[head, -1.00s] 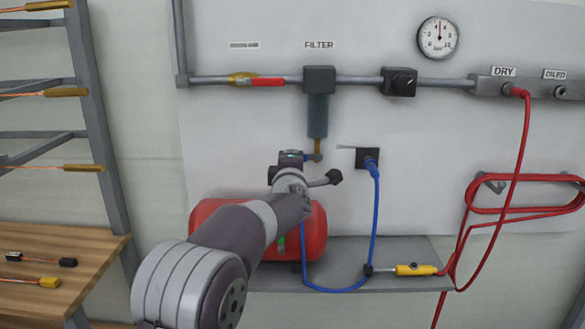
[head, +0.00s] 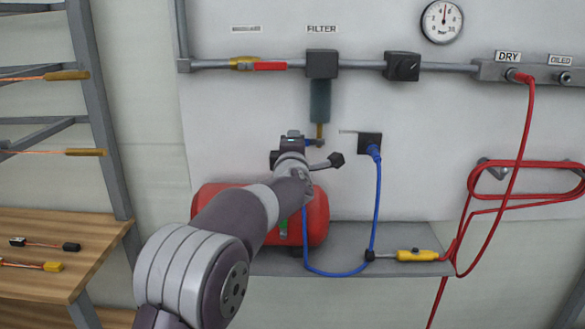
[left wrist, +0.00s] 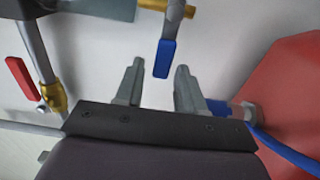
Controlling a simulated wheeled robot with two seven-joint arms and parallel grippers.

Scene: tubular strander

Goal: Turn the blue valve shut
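The blue valve handle (left wrist: 165,58) hangs down from a brass fitting (left wrist: 178,12) in the left wrist view. In the head view a small blue part of the valve (head: 313,142) shows below the filter, beside my left gripper, which hides much of that area. My left gripper (left wrist: 158,70) is open. Its two fingers stand apart, with the lower end of the blue handle in line with the gap at the fingertips. I see no finger touching the handle. My right gripper is in neither view.
A red tank (head: 315,215) sits on a grey shelf (head: 345,262) below my left arm. A blue hose (head: 378,205) hangs to its right. A red-handled valve (head: 268,66) is on the pipe above. A wooden table (head: 70,240) stands at left.

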